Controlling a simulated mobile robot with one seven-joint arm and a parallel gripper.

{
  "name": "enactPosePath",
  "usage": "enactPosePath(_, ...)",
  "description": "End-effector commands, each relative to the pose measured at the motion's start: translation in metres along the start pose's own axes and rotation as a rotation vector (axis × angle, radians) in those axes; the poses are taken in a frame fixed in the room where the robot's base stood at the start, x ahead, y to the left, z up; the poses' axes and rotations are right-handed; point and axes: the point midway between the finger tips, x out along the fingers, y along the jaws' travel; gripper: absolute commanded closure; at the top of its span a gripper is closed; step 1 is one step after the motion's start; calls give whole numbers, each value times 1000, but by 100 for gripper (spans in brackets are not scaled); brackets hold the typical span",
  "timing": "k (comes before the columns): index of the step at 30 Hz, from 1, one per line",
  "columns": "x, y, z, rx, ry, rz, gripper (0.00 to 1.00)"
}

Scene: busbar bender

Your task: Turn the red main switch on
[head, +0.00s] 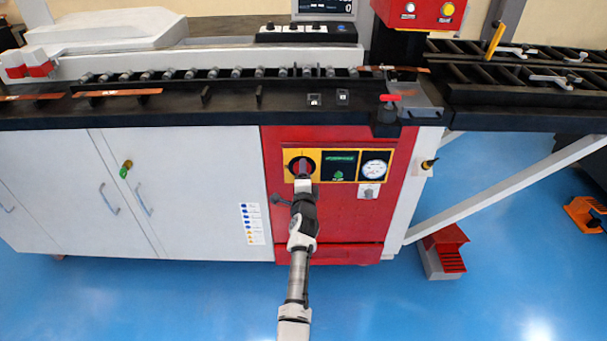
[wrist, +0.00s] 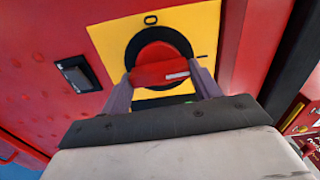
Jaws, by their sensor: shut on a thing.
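The red main switch (head: 301,164) is on a yellow plate (head: 289,153) at the left of the panel row on the red cabinet front. In the wrist view the switch's red handle (wrist: 158,72) lies roughly crosswise, with a white mark towards its right end. A black ring surrounds it, and an "O" mark shows above it on the plate. My gripper (head: 303,181) reaches up to the switch. In the wrist view my gripper (wrist: 161,86) has one finger at each end of the handle and is shut on it. The lower part of the ring is partly hidden.
A dark display with green (head: 339,164) and a round gauge (head: 374,168) sit right of the switch. A small grey switch (head: 368,191) is below the gauge. The black worktop (head: 225,112) overhangs above. Blue floor (head: 150,295) is open in front.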

Motion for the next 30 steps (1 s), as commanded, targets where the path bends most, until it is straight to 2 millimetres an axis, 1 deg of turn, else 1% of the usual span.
enactPosePath(7, 0, 1, 0, 59, 0, 2, 61)
enactPosePath(21, 0, 2, 0, 72, 0, 1, 61)
enactPosePath(22, 0, 2, 0, 72, 0, 1, 34)
enactPosePath(26, 0, 1, 0, 71, 0, 1, 17)
enactPosePath(30, 0, 1, 0, 70, 0, 1, 16)
